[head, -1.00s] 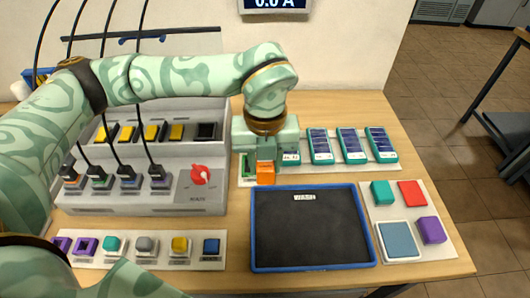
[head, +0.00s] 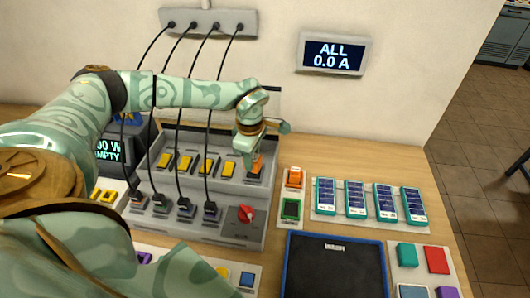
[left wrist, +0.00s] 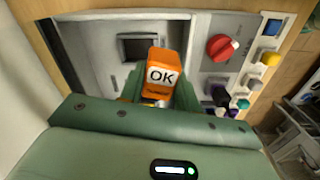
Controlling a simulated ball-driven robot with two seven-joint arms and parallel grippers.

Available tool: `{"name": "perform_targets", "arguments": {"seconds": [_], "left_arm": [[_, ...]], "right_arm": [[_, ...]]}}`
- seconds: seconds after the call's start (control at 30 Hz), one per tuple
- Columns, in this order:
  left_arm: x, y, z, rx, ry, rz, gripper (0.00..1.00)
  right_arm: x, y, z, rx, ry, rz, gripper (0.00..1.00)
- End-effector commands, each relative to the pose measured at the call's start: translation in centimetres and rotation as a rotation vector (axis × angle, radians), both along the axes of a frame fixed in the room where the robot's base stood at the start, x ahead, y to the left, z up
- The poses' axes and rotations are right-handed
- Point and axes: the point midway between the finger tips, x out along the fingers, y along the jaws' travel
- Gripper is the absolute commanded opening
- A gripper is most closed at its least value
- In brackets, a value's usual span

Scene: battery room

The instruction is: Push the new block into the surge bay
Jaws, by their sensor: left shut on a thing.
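My left gripper (head: 251,152) is shut on an orange block (head: 256,167) at the right end of the sloped grey panel (head: 228,181). In the left wrist view the block (left wrist: 162,75) carries a white "OK" label and sits between the green fingers. A dark square opening (left wrist: 138,48) in the panel, apparently the surge bay, shows just beside the block in that view. The block looks tilted and close to the panel. I cannot tell whether it touches the opening's rim. My right gripper is not in view.
Several yellow blocks (head: 186,164) fill the bays to the left. Black cables hang in front of the panel. A red knob (head: 246,213) is at the lower right. An orange piece (head: 294,177) and a green-framed slot (head: 291,209) are on a white strip. The display (head: 333,55) reads "ALL 0.0 A".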

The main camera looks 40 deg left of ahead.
Motion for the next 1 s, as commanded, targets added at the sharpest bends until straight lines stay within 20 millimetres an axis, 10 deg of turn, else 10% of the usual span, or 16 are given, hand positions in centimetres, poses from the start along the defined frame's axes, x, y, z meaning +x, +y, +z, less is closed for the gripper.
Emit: {"name": "perform_targets", "arguments": {"seconds": [0.5, 1.0], "left_arm": [[2.5, 2.3, -0.8, -0.001, -0.001, -1.232, 0.04], [2.6, 2.3, -4.1, -0.002, 0.0, -1.345, 0.04]], "right_arm": [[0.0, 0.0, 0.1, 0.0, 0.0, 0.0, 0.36], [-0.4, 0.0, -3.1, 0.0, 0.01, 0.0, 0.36]]}}
